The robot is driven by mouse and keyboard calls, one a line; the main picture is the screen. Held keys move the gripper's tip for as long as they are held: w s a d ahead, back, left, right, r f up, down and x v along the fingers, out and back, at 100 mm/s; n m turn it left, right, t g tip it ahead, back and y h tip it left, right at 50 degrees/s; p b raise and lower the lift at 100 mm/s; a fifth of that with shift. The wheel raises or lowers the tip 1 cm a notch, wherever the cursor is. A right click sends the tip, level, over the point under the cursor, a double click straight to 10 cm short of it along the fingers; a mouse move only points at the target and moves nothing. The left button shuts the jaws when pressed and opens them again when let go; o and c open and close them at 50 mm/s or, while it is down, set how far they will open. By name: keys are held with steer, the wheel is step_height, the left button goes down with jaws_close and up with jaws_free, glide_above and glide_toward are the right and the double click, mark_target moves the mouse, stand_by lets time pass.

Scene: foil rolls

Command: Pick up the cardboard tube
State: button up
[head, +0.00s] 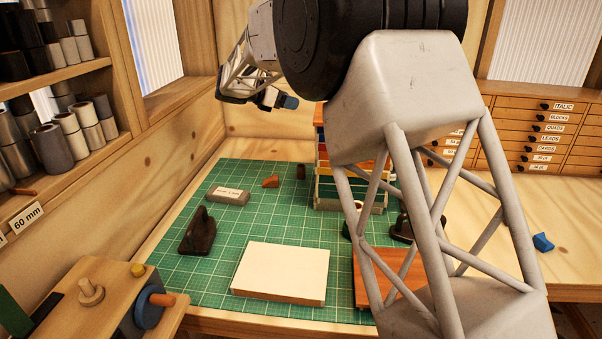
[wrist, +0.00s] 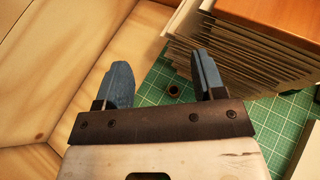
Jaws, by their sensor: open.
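The cardboard tube (head: 301,172) is a small brown cylinder standing upright towards the back of the green cutting mat, just left of the stacked coloured trays. In the wrist view its round open top (wrist: 173,90) shows between the two blue fingers, well below them. My gripper (head: 283,101) is raised high above the back of the mat, in front of the wooden back wall. In the wrist view my gripper (wrist: 163,75) is open, with its fingers wide apart and nothing between them. The gripper and tube are clearly apart.
The tall tray stack (head: 351,185) stands close right of the tube; its layered side (wrist: 235,55) is near the right finger. An orange-brown wedge (head: 271,181), a labelled grey block (head: 228,195), a dark tool (head: 198,234) and a cream-topped board (head: 280,270) occupy the mat (head: 270,220).

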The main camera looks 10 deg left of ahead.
glide_toward(304, 166)
steer(key=x, duration=0.3)
steer(key=shift+d, duration=0.1)
steer(key=shift+r, duration=0.1)
steer(key=shift+w+d, duration=0.1)
steer(key=shift+x, duration=1.15)
steer(key=shift+d, duration=0.15)
steer(key=shift+x, duration=2.55)
